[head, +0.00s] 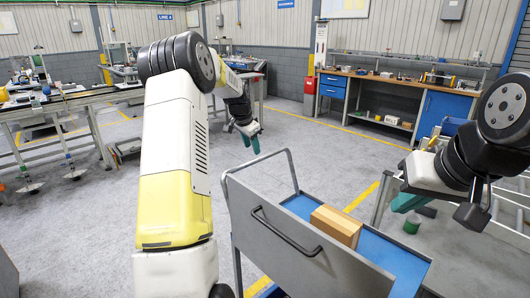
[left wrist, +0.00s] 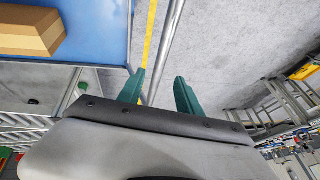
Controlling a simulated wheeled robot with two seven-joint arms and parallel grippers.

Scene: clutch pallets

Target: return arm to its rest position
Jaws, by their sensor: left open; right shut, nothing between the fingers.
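My left arm reaches up through the middle of the head view and bends down to my left gripper (head: 252,143), whose teal fingers hang above the floor beyond the trolley. In the left wrist view my left gripper (left wrist: 158,92) has its two teal fingers apart with nothing between them. My right gripper (head: 408,203) is at the right of the head view, shut and empty, its teal fingers over the right side of the trolley area.
A grey trolley (head: 300,262) with a blue shelf (head: 383,262) carries a cardboard-brown box (head: 337,225); the box (left wrist: 30,28) also shows in the left wrist view. A workbench (head: 395,88) stands at the back right, a conveyor table (head: 75,98) at left. Open floor (head: 100,225) lies left.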

